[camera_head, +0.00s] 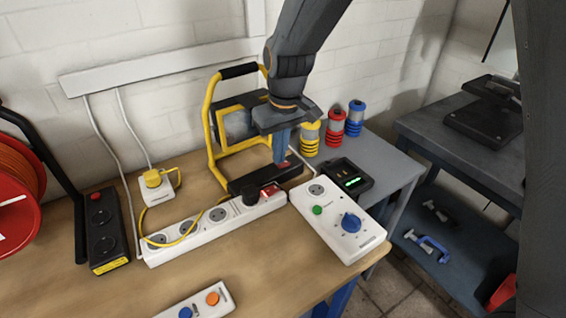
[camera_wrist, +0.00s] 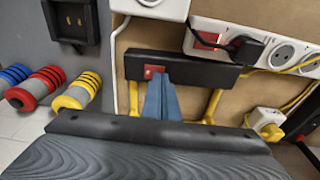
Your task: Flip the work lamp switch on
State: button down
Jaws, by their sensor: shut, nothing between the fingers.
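The work lamp has a yellow tube frame (camera_head: 209,128) with a black handle and a lamp head partly hidden behind my arm. Its black base bar (camera_head: 262,179) lies across the front of the frame; the bar also shows in the wrist view (camera_wrist: 205,72). A red switch (camera_wrist: 151,70) sits near the left end of the bar in the wrist view, partly covered by my fingertips. My gripper (camera_head: 280,160) is shut and empty, its blue fingers pointing down at the bar. In the wrist view the fingertips (camera_wrist: 160,76) overlap the switch's right side; I cannot tell whether they touch it.
A white power strip (camera_head: 215,232) with a red switch and black plug lies in front of the lamp. A white control box (camera_head: 335,222) and a black charger (camera_head: 345,180) stand to the right. Striped spools (camera_head: 333,128) stand behind. A cable reel (camera_head: 18,185) is far left.

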jog(key=shift+f, duration=0.3)
notch_tip(320, 180, up, 7)
jog(key=p, duration=0.5)
jog(key=shift+p, duration=0.3)
dwell(0.6)
jog(key=s+d+m, duration=0.2)
jog(key=s+d, duration=0.3)
jog(key=d, duration=0.3)
jog(key=s+d+f+m, duration=0.1)
jog(key=s+d+m, duration=0.2)
jog(key=s+d, duration=0.2)
jog(key=s+d+m+h, duration=0.1)
jog(key=s+d, duration=0.4)
jog(key=d, duration=0.7)
jog(key=shift+f+m, duration=0.35)
jog(key=shift+m, duration=0.35)
